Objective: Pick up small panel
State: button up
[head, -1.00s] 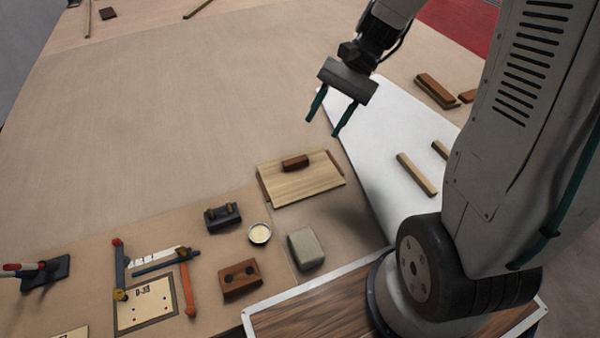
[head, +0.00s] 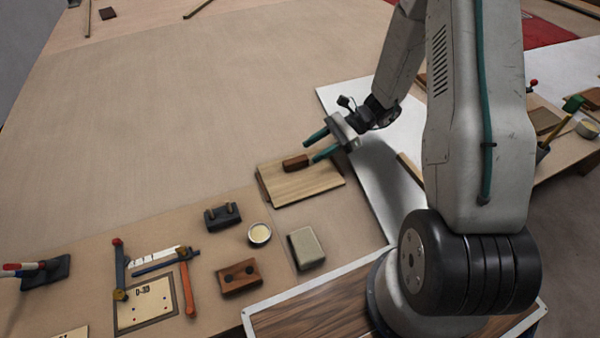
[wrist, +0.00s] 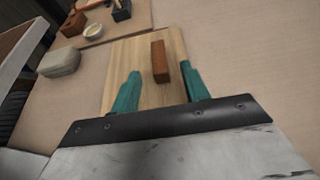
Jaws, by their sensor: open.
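The small panel (head: 302,188) is a light wooden board with a brown block handle (head: 296,162) on top. It lies at the middle of the work surface in the head view. In the wrist view the panel (wrist: 143,60) lies ahead of my gripper, with the handle (wrist: 160,62) standing between the lines of the two fingers. My gripper (head: 316,147) has two teal fingers, spread apart and empty. It is close to the handle, on its right and far side in the head view. In the wrist view my gripper (wrist: 162,92) overlaps the panel's near part. I cannot tell if it touches.
A grey-green block (head: 306,247), a small bowl (head: 260,233), a dark holder (head: 222,215) and a brown two-hole block (head: 239,277) stand nearby. A clamp and ruler frame lies around a marked plate (head: 146,304). A white sheet (head: 345,95) lies behind.

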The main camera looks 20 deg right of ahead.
aim_at(302, 157)
jog(key=x, duration=0.5)
jog(key=shift+f, duration=0.2)
grip_shut()
jog(key=shift+r, duration=0.15)
